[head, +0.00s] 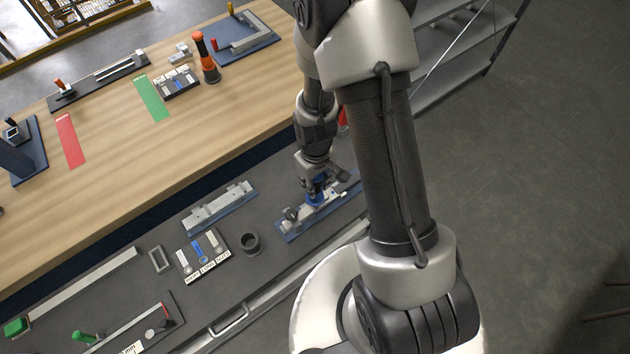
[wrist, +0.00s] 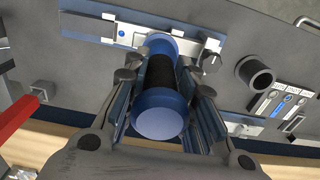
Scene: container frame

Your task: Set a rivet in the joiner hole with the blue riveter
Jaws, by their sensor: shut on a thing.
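The blue riveter (wrist: 160,115) has blue ends and a black middle, and it stands between the fingers of my gripper (wrist: 163,88). My gripper is shut on it. In the head view my gripper (head: 317,187) is low over the joiner fixture, with a bit of the blue riveter (head: 316,196) showing below it. The joiner fixture (head: 290,232) is a blue plate bearing a metal rail and dark knobs. In the wrist view the riveter's far end overlaps the fixture's rail (wrist: 92,28). The joiner hole is hidden, and I cannot tell whether the tip touches.
A second railed fixture (head: 220,208) lies to the left. A labelled tray (head: 203,256) with narrow slots and a dark round cup (head: 250,242) stand nearby on the grey surface. A red bar (wrist: 18,118) shows at the wrist view's left. The wooden table (head: 215,125) is beyond.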

